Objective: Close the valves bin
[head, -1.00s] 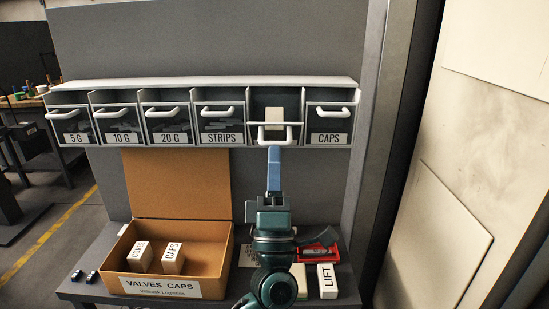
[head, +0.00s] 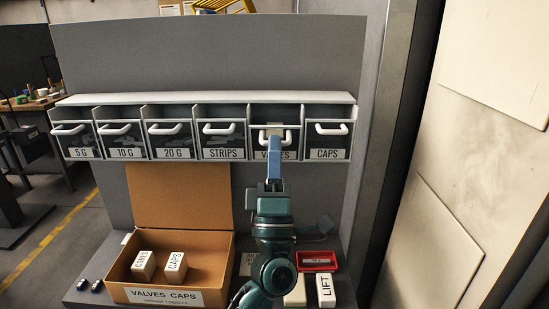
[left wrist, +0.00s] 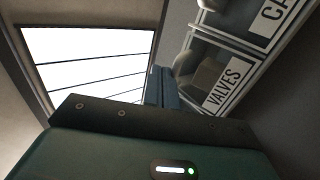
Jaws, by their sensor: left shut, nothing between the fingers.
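The valves bin (head: 259,153) sits in the rack between the strips and caps bins. Its front looks roughly in line with its neighbours; I cannot tell whether it is fully flush. My left gripper (head: 274,144) is shut and empty, with its blue fingers up against or just in front of the bin front, covering the middle of the VALVES label. A pale block-like shape shows above the fingertips at the handle. In the left wrist view, the VALVES label (left wrist: 224,90) is clear, and my left fingers (left wrist: 161,87) are beside the bin. My right gripper is out of view.
The strips bin (head: 222,141) and caps bin (head: 327,141) flank it, with white handles standing out. Below are an open cardboard box (head: 215,283) with two white boxes, a red tray (head: 317,259) and a LIFT box (head: 326,290). A dark post stands at the right.

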